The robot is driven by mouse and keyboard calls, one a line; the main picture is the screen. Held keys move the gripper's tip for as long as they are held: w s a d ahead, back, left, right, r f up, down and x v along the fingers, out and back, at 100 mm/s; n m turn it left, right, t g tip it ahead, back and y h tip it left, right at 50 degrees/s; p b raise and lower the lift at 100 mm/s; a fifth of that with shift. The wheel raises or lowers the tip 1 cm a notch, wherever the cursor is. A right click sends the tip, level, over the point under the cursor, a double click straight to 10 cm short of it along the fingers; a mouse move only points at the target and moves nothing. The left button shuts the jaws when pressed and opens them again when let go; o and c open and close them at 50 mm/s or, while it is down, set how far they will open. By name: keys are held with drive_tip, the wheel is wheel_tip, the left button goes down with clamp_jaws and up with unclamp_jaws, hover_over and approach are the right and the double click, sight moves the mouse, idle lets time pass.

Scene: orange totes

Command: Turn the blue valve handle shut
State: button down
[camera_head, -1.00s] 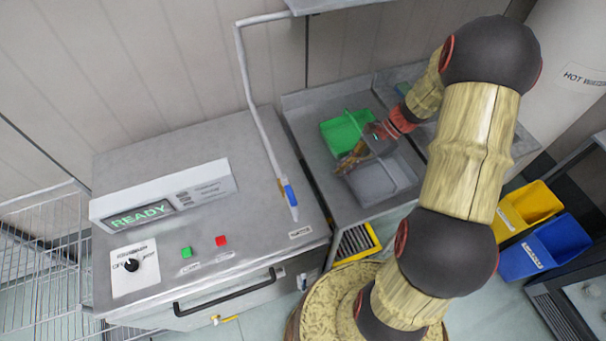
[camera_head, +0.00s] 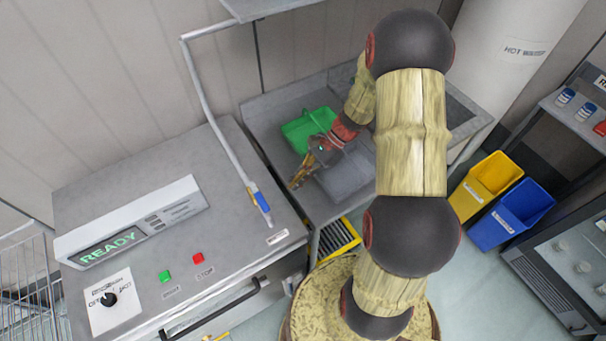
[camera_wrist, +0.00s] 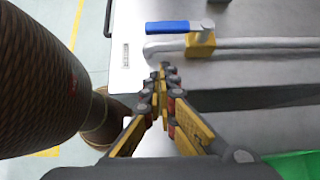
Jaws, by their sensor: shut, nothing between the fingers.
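The blue valve handle (camera_head: 261,201) sits low on a grey pipe (camera_head: 205,85) that comes down over the steel machine top. In the wrist view the blue handle (camera_wrist: 167,27) lies roughly parallel to the pipe (camera_wrist: 265,43), beside a yellow valve body (camera_wrist: 200,44) with a grey stem on top. My gripper (camera_wrist: 161,72) is shut and empty, its tips a little short of the pipe's bent end and apart from the handle. In the head view my gripper (camera_head: 297,181) is to the right of the handle, over the sink counter's edge.
The machine carries a READY display (camera_head: 110,245), a green button (camera_head: 165,276), a red button (camera_head: 198,258) and a knob (camera_head: 109,299). A green tray (camera_head: 300,132) and a grey basin (camera_head: 345,178) are at the counter. Yellow (camera_head: 485,183) and blue (camera_head: 512,215) bins stand right.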

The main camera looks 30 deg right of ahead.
sight(259, 199)
drive_tip(key=x, duration=0.3)
drive_tip(key=shift+a+f, duration=0.25)
drive_tip(key=shift+a, duration=2)
